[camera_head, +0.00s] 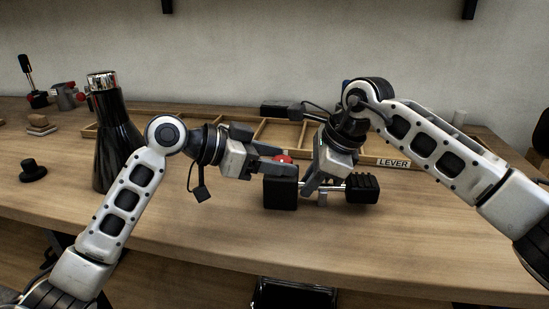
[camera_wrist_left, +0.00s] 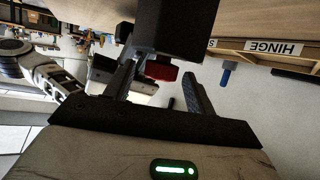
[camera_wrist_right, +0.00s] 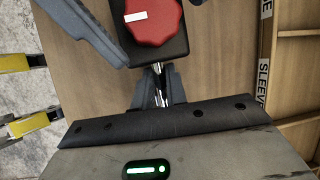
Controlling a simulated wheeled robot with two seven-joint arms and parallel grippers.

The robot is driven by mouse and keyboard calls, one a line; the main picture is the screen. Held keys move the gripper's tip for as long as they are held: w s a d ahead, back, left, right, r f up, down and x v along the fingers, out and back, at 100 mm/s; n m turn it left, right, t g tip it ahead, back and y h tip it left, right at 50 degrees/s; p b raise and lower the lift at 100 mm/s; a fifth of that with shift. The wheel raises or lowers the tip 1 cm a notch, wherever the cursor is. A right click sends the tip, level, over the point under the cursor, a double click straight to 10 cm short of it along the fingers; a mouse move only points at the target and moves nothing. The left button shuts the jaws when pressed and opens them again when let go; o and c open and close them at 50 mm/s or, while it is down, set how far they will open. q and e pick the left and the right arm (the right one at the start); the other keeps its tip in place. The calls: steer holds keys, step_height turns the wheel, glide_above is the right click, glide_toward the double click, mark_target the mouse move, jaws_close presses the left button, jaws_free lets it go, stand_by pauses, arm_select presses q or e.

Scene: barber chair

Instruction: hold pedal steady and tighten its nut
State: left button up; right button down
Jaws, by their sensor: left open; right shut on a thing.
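The pedal assembly stands near the table's front edge: a black block (camera_head: 281,193), a metal bar (camera_head: 335,188) and a ribbed black pad (camera_head: 362,189). A red nut (camera_head: 284,159) sits on the block; it shows with a white mark in the right wrist view (camera_wrist_right: 152,22). My right gripper (camera_head: 318,186) is shut on the metal bar beside the block, also seen in the right wrist view (camera_wrist_right: 160,88). My left gripper (camera_head: 280,160) is open at the red nut. In the left wrist view the nut (camera_wrist_left: 160,70) lies between its spread fingers; contact cannot be told.
A wooden compartment tray (camera_head: 393,162) with a LEVER label lies behind the grippers. A dark flask (camera_head: 113,140) stands left of my left arm. A black knob (camera_head: 32,170) and wooden pieces (camera_head: 40,126) lie far left. The table's front strip is clear.

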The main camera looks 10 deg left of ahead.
arm_select(q)
steer(key=shift+c, duration=0.3)
steer(key=c, duration=0.9)
steer(key=shift+w+m+g+h, duration=0.1)
steer(key=shift+m+g+h, duration=0.2)
steer(key=shift+m+g, duration=0.15)
steer(key=m+g, duration=0.1)
steer(key=m+g+h, duration=0.1)
steer(key=m+g, duration=0.2)
steer(key=g, duration=0.1)
steer(key=shift+w+a+m, duration=0.1)
steer(key=shift+w+m, duration=0.15)
steer(key=shift+w, duration=0.05)
steer(key=m+g, duration=0.2)
steer(key=g, duration=0.1)
steer(key=m+g, duration=0.2)
steer(key=shift+w, duration=0.35)
steer(key=shift+m+g, duration=0.25)
steer(key=shift+m, duration=0.05)
steer(key=shift+s+f, duration=0.1)
